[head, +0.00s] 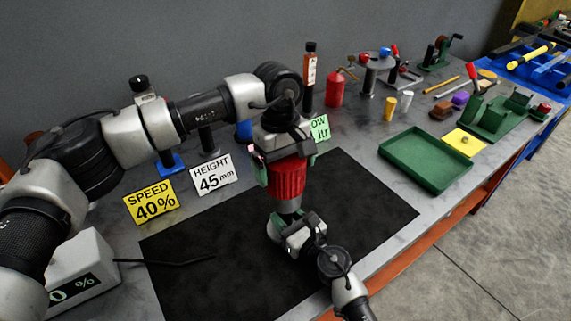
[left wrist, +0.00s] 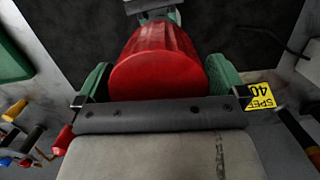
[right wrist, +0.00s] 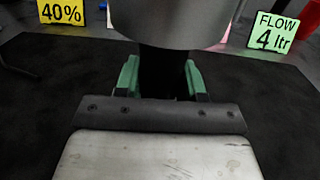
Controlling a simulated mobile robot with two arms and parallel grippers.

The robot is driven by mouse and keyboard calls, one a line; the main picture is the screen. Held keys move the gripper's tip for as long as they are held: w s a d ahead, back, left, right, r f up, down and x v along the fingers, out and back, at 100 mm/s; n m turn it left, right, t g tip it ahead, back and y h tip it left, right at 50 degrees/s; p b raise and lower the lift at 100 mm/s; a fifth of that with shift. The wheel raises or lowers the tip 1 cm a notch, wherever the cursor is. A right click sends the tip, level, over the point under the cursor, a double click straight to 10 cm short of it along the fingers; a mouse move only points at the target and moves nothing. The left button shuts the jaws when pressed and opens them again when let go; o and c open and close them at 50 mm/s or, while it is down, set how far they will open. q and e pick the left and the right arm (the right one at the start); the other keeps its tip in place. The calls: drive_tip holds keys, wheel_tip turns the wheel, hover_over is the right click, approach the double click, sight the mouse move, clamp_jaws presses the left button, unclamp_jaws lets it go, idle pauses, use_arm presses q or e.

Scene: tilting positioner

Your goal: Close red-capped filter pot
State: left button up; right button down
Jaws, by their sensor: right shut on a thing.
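The ribbed red cap (head: 288,178) stands on top of the grey metal pot body (head: 289,206), over the black mat; whether it is seated I cannot tell. My left gripper (head: 284,158) is above the cap, its green fingers on either side of it. In the left wrist view the cap (left wrist: 158,65) fills the space between the spread fingers; contact is unclear. My right gripper (head: 292,228) is shut on the pot lower down. The right wrist view shows a dark lower part (right wrist: 163,73) between its fingers, below the grey body (right wrist: 170,22).
The black mat (head: 200,260) is mostly clear. Yellow speed (head: 150,201), white height (head: 214,175) and green flow (head: 320,128) signs stand behind it. A green tray (head: 425,160) lies to the right, with tools and a green fixture (head: 500,117) beyond.

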use_arm(q)
drive_tip(key=shift+d, duration=0.1)
drive_tip(key=r, duration=0.4)
drive_tip(key=w+r, duration=0.1)
drive_tip(key=r, duration=0.3)
drive_tip(key=a+r, duration=0.1)
drive_tip(key=r, duration=0.3)
drive_tip(key=shift+w, duration=0.2)
drive_tip(key=shift+f, duration=0.1)
use_arm(e)
drive_tip(key=c, duration=0.6)
unclamp_jaws()
use_arm(q)
drive_tip(key=shift+f+b, duration=0.4)
drive_tip(key=shift+b, duration=0.05)
use_arm(e)
drive_tip(key=v, duration=0.9)
drive_tip(key=shift+s+d+f, duration=0.15)
drive_tip(key=shift+s+d, duration=0.05)
drive_tip(key=shift+s, duration=0.05)
use_arm(q)
drive_tip(key=shift+f, duration=0.1)
use_arm(e)
drive_tip(key=shift+s+d, duration=0.35)
drive_tip(key=shift+s, duration=0.15)
drive_tip(key=shift+d, duration=0.1)
